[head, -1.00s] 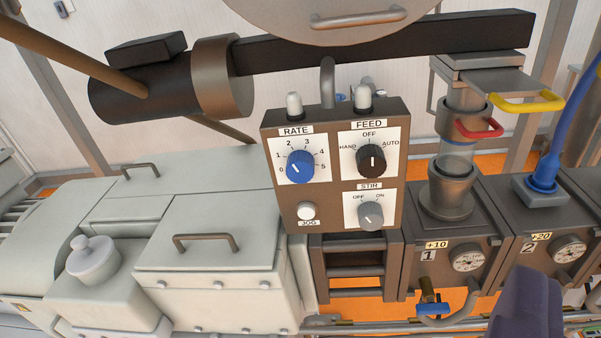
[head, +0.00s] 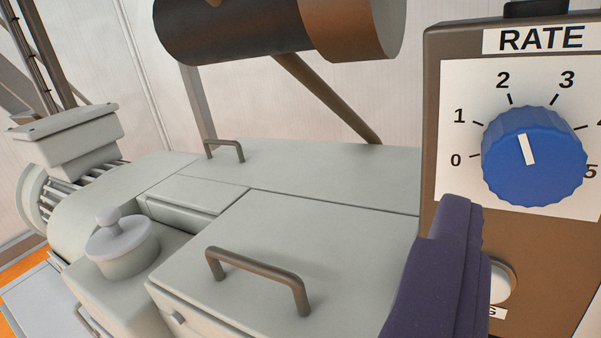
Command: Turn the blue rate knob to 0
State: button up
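The blue rate knob (head: 534,157) is at the right of the head view, on a white scale plate marked from 0 at the left to 5 at the right. Its white pointer line slants up and slightly left, roughly towards the 2 mark and clear of 0. One dark purple finger of my gripper (head: 440,265) shows below and left of the knob, apart from it in the picture. The other finger is not visible, so I cannot tell the opening.
The brown control box (head: 540,270) carries the RATE label and a pale jog button (head: 502,281), partly hidden by my finger. Left of it are a pale machine cover with a brown handle (head: 258,280) and a knobbed lid (head: 122,245). A dark cylinder (head: 240,28) hangs above.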

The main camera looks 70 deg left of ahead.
aim_at(531, 173)
jog(key=x, duration=0.7)
jog(key=shift+a, duration=0.5)
jog(key=c, duration=1.1)
jog(key=shift+o, duration=0.2)
jog(key=shift+b, duration=0.3)
jog(key=shift+f+n+b, duration=0.1)
jog(key=shift+n+b, duration=0.2)
